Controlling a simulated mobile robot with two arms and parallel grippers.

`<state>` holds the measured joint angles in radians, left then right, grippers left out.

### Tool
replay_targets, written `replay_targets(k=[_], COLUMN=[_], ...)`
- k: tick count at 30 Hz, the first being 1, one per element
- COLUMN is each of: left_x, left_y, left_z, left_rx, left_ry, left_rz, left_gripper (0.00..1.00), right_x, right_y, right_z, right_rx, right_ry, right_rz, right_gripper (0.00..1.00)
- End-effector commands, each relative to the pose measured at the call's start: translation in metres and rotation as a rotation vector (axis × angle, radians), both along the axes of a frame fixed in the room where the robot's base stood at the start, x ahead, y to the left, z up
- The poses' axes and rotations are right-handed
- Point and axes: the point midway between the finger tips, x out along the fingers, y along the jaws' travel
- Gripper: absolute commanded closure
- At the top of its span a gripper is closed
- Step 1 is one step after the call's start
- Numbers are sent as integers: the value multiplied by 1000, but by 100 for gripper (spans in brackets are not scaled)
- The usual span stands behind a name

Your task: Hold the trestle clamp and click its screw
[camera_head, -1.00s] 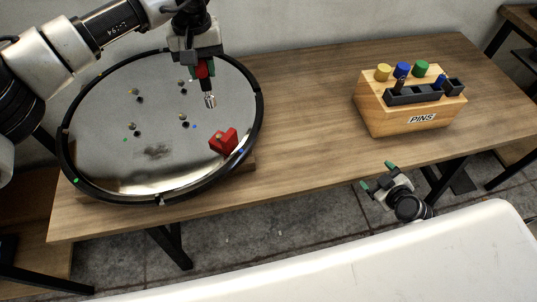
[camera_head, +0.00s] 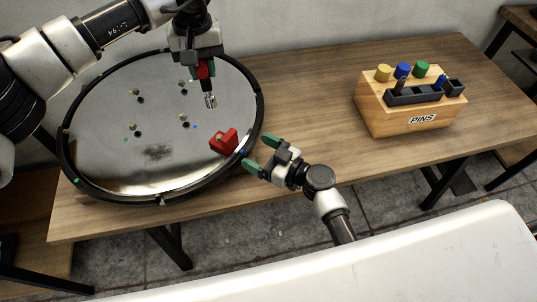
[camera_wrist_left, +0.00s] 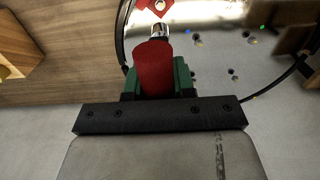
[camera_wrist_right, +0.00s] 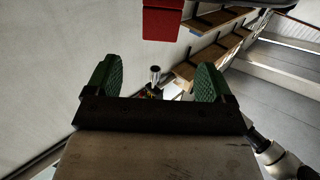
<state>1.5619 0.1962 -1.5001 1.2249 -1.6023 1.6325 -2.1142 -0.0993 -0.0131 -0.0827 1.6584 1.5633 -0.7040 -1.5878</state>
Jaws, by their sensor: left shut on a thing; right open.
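The red clamp (camera_head: 223,141) sits at the front right of the round mirror (camera_head: 105,110), with a small brass-coloured screw on top. Its red body also shows at the top of the left wrist view (camera_wrist_left: 148,4). My left gripper (camera_head: 206,74) is shut on a red-handled tool with a silver tip (camera_head: 210,101); the tip hangs above and behind the clamp, apart from it. The handle fills the jaws in the left wrist view (camera_wrist_left: 154,70). My right gripper (camera_head: 261,155) is open and empty, just right of the clamp. A red block, apparently the clamp, shows ahead in the right wrist view (camera_wrist_right: 162,20).
The mirror has a black rim and lies on the wooden table (camera_head: 310,95), with several small studs on its face. A wooden PINS block (camera_head: 400,112) with coloured pins stands at the right. The table between is clear. A white surface (camera_head: 350,270) lies in front.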

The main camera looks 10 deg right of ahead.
Motion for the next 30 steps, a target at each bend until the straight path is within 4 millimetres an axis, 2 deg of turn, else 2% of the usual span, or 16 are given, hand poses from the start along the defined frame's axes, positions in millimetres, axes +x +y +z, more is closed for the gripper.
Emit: replay_targets(k=[9, 15, 28, 30], left_x=[0, 0, 0, 0], left_y=[0, 0, 0, 0], left_z=[1, 1, 1, 1], left_rx=[-1, -1, -1, -1], left_ry=[-1, -1, -1, -1], left_rz=[0, 0, 0, 0], left_gripper=[100, 100, 100, 100], right_x=[44, 61, 67, 67], right_y=[44, 60, 67, 67], right_z=[1, 1, 0, 0], right_rx=[1, 1, -1, -1], right_ry=[0, 1, 1, 1], right_rz=[1, -1, -1, -1], right_gripper=[17, 17, 17, 26])
